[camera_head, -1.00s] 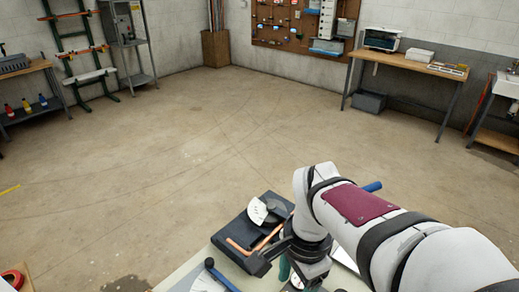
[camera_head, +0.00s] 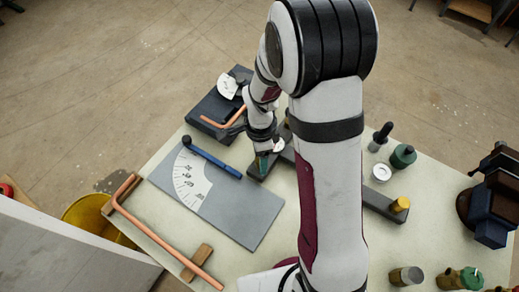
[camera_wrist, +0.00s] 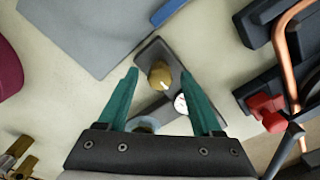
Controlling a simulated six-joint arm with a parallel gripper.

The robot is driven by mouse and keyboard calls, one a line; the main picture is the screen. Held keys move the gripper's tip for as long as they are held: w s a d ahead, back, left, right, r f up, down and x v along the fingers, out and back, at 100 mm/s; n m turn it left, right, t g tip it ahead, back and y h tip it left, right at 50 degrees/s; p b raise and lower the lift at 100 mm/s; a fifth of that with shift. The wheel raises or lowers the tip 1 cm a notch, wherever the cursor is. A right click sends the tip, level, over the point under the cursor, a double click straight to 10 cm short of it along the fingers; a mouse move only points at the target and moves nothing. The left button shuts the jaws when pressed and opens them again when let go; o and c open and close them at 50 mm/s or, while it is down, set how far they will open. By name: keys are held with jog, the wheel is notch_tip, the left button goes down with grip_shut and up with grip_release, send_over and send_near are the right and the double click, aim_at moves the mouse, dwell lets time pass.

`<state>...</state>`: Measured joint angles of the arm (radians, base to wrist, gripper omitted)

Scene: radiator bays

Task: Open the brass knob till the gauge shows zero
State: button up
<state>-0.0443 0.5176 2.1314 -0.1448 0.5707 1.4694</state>
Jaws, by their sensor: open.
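A brass knob (camera_wrist: 160,76) with a pale pointer mark sits on a grey plate (camera_wrist: 158,52) in the wrist view. Beside it is a small round white gauge (camera_wrist: 181,104); its reading is too small to tell. The gauge also shows in the head view (camera_head: 279,146), next to my wrist. My gripper (camera_wrist: 159,73) is open; its two green fingers point at the plate, with the knob seen between their tips. I cannot tell how far above the knob they are. In the head view my gripper (camera_head: 262,164) hides this knob. Another yellow knob (camera_head: 401,204) stands at the right end of a dark bar.
A blue-handled tool (camera_head: 213,159) and a grey marked plate (camera_head: 238,208) lie left of my gripper. A copper pipe (camera_head: 150,232) lies along the bench's left edge. A bender block (camera_head: 210,108) stands behind. Bottles and a dark vise (camera_head: 490,200) stand at right.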

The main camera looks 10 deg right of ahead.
grip_shut()
dwell(0.3)
jog(key=shift+n, duration=0.3)
jog(key=n, duration=0.4)
jog(key=shift+n, duration=0.3)
jog(key=n, duration=0.9)
jog(key=shift+n, duration=2.7)
